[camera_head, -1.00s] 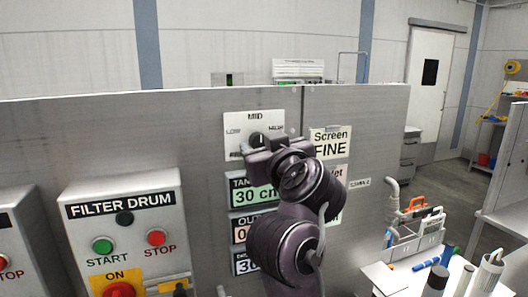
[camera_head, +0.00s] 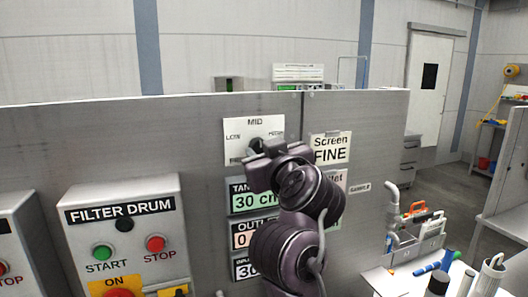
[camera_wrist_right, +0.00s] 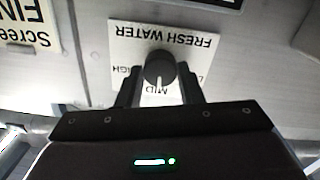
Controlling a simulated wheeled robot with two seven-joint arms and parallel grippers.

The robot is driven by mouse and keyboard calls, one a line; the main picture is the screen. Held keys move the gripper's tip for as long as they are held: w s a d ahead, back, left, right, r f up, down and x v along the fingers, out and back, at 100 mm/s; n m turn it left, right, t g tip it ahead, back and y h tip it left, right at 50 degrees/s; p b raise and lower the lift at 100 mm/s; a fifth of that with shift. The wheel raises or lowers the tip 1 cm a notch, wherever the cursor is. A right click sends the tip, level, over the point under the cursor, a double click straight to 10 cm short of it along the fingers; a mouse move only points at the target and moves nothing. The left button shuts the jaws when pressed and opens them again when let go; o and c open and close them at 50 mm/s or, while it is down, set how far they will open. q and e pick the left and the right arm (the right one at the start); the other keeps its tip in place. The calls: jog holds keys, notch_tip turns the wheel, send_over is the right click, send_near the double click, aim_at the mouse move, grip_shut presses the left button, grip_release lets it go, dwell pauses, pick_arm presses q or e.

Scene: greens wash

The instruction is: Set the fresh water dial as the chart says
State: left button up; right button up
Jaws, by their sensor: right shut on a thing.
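The fresh water dial (camera_wrist_right: 160,68) is a dark round knob on a white plate (camera_wrist_right: 205,42) lettered FRESH WATER, upside down in the right wrist view. Its white line points at MID. My right gripper (camera_wrist_right: 160,92) has one finger on each side of the knob and is shut on it. In the head view the plate (camera_head: 243,127) shows MID at the top and LOW at the left, and my right gripper (camera_head: 262,153) covers much of its lower part. I cannot identify the chart. My left gripper is not in view.
A sign (camera_head: 330,148) right of the dial reads Screen FINE. Label displays, one reading 30 cm (camera_head: 253,201), sit below the dial. A FILTER DRUM box (camera_head: 125,235) with buttons stands at left. A caddy (camera_head: 418,240) and bottles stand at lower right.

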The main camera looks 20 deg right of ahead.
jog(key=shift+n+p, duration=0.95)
jog(key=shift+n, duration=3.15)
jog(key=o, duration=1)
jog(key=shift+c, duration=0.2)
jog(key=s+b, duration=0.3)
jog(key=s, duration=0.4)
jog(key=shift+s+b, duration=0.35)
